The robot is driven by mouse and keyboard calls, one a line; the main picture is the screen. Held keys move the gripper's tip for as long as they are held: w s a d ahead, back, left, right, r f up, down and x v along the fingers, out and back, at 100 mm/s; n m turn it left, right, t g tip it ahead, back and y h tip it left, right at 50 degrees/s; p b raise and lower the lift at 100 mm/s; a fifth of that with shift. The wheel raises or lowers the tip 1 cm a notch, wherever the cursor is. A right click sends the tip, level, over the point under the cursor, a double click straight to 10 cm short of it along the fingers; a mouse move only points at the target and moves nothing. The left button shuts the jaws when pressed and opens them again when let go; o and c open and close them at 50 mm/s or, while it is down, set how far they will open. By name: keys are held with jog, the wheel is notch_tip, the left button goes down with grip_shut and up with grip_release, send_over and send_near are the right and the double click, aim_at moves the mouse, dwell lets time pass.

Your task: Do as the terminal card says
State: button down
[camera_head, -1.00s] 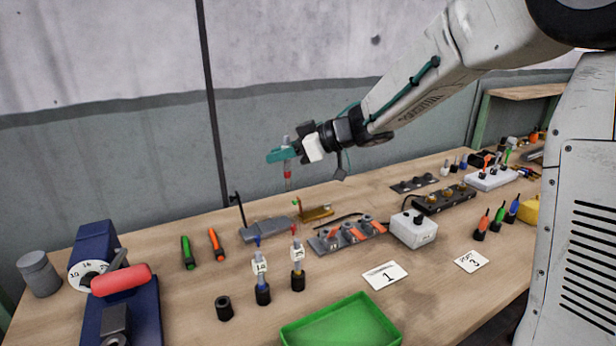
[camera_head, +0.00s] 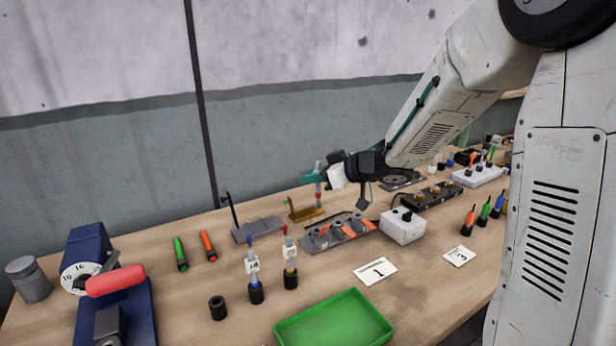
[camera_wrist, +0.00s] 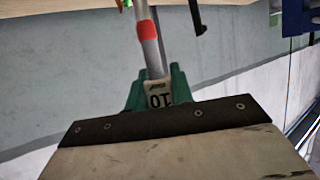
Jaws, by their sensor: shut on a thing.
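My gripper (camera_head: 315,178) is shut on a grey rod with a red band and holds it upright above the back of the bench. In the wrist view the rod (camera_wrist: 148,42) sits between the green fingers, with a tag (camera_wrist: 158,98) that reads 10, upside down. A white card (camera_head: 376,271) marked 1 lies on the bench, and another card (camera_head: 459,257) reads 3 under a small word, probably PORT. A grey block (camera_head: 338,236) with several round terminals and orange parts stands beside a white box (camera_head: 402,226). Two tagged leads stand in black holders (camera_head: 256,292) (camera_head: 291,279).
A green tray (camera_head: 335,322) is at the front. A blue crimper-like tool (camera_head: 95,265) with a red handle stands at the left. Green (camera_head: 181,253) and orange (camera_head: 208,245) pens lie nearby. A dark terminal strip (camera_head: 432,196) lies behind the box. A brass stand (camera_head: 303,213) is near the rod.

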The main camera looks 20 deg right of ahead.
jog(key=shift+w+f, duration=0.1)
jog(key=shift+f, duration=2.8)
jog(key=shift+f, duration=2)
jog(key=c, duration=1.1)
grip_release()
jog(key=shift+v, duration=3.9)
